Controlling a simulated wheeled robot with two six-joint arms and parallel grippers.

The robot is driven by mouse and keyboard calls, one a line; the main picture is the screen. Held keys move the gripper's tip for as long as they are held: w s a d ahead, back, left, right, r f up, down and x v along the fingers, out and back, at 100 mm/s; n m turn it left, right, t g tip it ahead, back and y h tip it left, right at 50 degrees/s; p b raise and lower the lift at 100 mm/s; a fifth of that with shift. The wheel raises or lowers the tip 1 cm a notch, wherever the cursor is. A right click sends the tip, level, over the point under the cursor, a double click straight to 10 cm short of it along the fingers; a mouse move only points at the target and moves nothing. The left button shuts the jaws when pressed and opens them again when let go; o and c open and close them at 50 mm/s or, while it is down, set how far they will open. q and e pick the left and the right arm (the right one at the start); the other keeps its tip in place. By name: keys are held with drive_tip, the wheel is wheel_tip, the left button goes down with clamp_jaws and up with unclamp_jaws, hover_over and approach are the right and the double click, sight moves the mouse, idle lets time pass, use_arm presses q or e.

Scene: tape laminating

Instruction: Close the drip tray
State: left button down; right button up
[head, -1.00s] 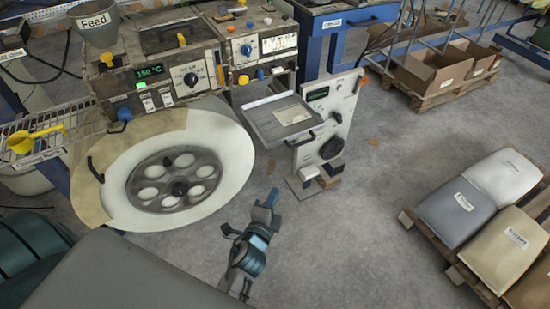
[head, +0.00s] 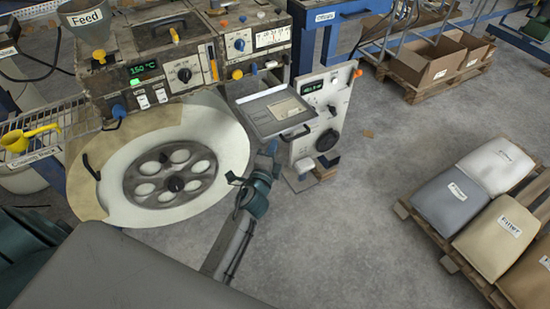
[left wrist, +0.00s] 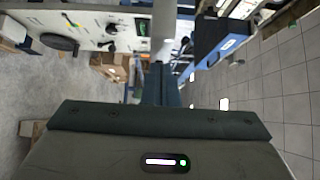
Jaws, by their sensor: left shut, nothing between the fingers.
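The drip tray (head: 262,124) is a shallow grey tray with a pale label inside and a dark handle (head: 297,133) on its front. It sticks out from below the small control box, left of the white panel. My left gripper (head: 271,147) is shut and empty. Its tip is just below the tray's front edge, left of the handle; I cannot tell whether it touches. In the left wrist view the shut fingers (left wrist: 161,88) point away from the camera, and the tray is not clearly seen. My right gripper is not in view.
The white panel (head: 322,108) with a black knob stands right of the tray. A large round plate (head: 228,150) with a dark hub lies to the left. A pallet with several sacks (head: 445,205) is at the right. Grey floor between is clear.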

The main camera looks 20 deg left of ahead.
sight(242, 112)
use_arm(q)
drive_tip(key=shift+w+a, duration=0.3)
drive_tip(key=shift+a, duration=0.1)
drive_tip(key=shift+a, duration=0.1)
